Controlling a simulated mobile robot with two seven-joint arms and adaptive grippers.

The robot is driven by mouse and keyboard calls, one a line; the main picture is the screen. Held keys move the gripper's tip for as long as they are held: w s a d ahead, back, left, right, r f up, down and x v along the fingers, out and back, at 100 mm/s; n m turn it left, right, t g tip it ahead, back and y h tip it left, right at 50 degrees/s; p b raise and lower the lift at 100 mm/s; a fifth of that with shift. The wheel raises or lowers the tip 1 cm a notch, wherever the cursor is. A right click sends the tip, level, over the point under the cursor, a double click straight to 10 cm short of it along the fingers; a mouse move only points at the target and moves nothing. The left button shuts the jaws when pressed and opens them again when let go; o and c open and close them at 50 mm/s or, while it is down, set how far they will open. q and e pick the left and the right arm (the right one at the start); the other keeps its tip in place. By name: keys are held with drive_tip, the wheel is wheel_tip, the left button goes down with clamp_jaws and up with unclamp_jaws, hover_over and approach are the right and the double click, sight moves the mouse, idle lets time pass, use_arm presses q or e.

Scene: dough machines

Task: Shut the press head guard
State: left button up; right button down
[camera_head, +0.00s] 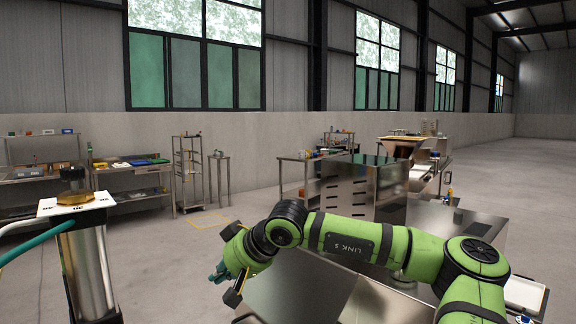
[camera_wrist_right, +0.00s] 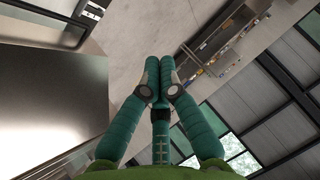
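I cannot clearly identify the press head guard. A sloping steel panel (camera_head: 290,290) lies below my right forearm in the head view and may be part of it. A steel surface also fills the left of the right wrist view (camera_wrist_right: 50,100). My right gripper (camera_head: 219,274) hangs left of the panel, beside a black and yellow bar (camera_head: 236,292); I cannot tell whether they touch. In the right wrist view its teal fingers (camera_wrist_right: 159,62) come together at the tips with nothing seen between them. My left gripper is out of view.
A steel cylinder (camera_head: 88,270) with a white plate, brass cap and hoses stands at front left. A slotted steel cabinet (camera_head: 350,190) stands behind my right arm. Workbenches (camera_head: 135,168) and a rack (camera_head: 188,175) line the wall. Open floor lies between.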

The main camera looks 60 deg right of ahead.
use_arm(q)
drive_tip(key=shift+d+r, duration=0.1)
use_arm(e)
drive_tip(key=shift+d+r, duration=0.1)
drive_tip(key=shift+r, duration=0.05)
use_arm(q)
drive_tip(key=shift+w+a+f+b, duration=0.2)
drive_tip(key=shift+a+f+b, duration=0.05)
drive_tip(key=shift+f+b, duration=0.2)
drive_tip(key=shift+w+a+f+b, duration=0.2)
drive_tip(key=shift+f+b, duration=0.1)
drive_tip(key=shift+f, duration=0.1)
use_arm(e)
drive_tip(key=s+a+r, duration=0.5)
drive_tip(key=a+r, duration=0.2)
drive_tip(key=r, duration=0.2)
drive_tip(key=shift+s+a, duration=0.15)
drive_tip(key=shift+a, duration=0.25)
